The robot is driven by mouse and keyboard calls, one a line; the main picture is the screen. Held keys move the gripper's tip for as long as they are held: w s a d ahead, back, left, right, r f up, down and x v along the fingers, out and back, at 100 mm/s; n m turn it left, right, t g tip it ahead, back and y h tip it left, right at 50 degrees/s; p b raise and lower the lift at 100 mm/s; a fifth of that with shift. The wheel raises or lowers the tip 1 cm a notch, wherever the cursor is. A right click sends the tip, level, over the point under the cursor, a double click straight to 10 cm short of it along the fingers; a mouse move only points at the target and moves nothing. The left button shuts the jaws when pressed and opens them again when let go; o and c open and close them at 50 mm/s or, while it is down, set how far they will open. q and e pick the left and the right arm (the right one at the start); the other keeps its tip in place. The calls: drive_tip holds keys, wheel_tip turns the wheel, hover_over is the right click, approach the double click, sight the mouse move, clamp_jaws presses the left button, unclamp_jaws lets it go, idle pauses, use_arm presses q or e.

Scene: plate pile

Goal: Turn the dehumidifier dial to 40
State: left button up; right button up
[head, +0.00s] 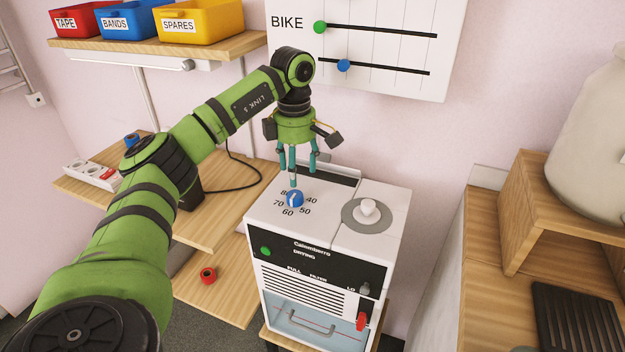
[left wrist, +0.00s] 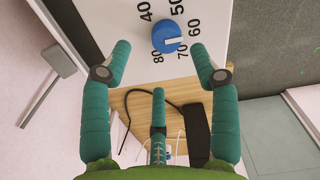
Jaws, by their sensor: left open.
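The blue dial (head: 294,199) sits on the white top of the dehumidifier (head: 325,262), ringed by the numbers 40 to 80. In the left wrist view the dial (left wrist: 167,36) has a white mark that appears to point between 60 and 70. My left gripper (head: 297,166) is open and empty, its teal fingers pointing down just above and behind the dial. In the left wrist view its fingertips (left wrist: 160,58) are spread apart, with the dial ahead of them; contact does not show. My right gripper is not in view.
A white knob (head: 368,208) on a grey disc stands right of the dial. The front panel has a green button (head: 265,251) and a red switch (head: 361,321). A slider board (head: 375,50) hangs on the wall behind. A wooden shelf (head: 565,205) stands right.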

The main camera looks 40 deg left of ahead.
sight(295, 194)
use_arm(q)
drive_tip(key=shift+s+f, duration=0.2)
drive_tip(key=shift+f, duration=0.1)
drive_tip(key=f, duration=0.1)
drive_tip(key=s+f, duration=0.1)
drive_tip(key=f, duration=0.1)
drive_tip(key=shift+f+p, duration=0.3)
drive_tip(key=shift+w+f, duration=0.15)
drive_tip(key=shift+f, duration=1.05)
drive_tip(key=shift+w, duration=0.1)
drive_tip(key=c, duration=1.1)
drive_tip(key=shift+c, duration=0.3)
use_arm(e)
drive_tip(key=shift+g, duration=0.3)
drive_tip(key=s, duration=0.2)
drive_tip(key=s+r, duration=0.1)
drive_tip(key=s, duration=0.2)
